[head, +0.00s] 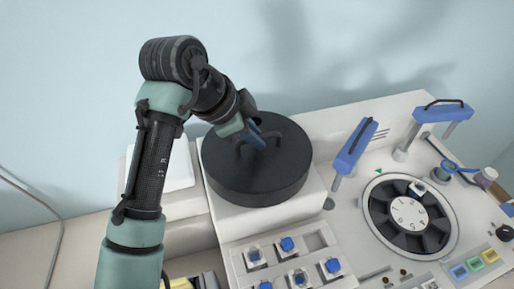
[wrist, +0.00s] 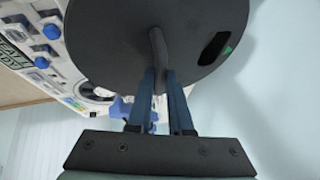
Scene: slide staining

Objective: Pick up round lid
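The round lid (head: 257,180) is a thick dark disc with a raised handle on top. It is over the white block at the left end of the machine in the head view, looking level; I cannot tell whether it touches the block. It fills the upper middle of the wrist view (wrist: 110,50), with an oval slot to the right of the handle. My gripper (head: 255,136) reaches down to the handle from above. In the wrist view its two blue fingers (wrist: 160,76) close on the handle from both sides, with no clear gap.
A round numbered rotor (head: 408,218) lies uncovered to the right. A blue-handled lever (head: 354,147) stands between it and the lid, with another blue-topped arm (head: 441,112) further right. Blue-topped pieces (head: 288,244) sit in slots in front. The pale wall is close behind.

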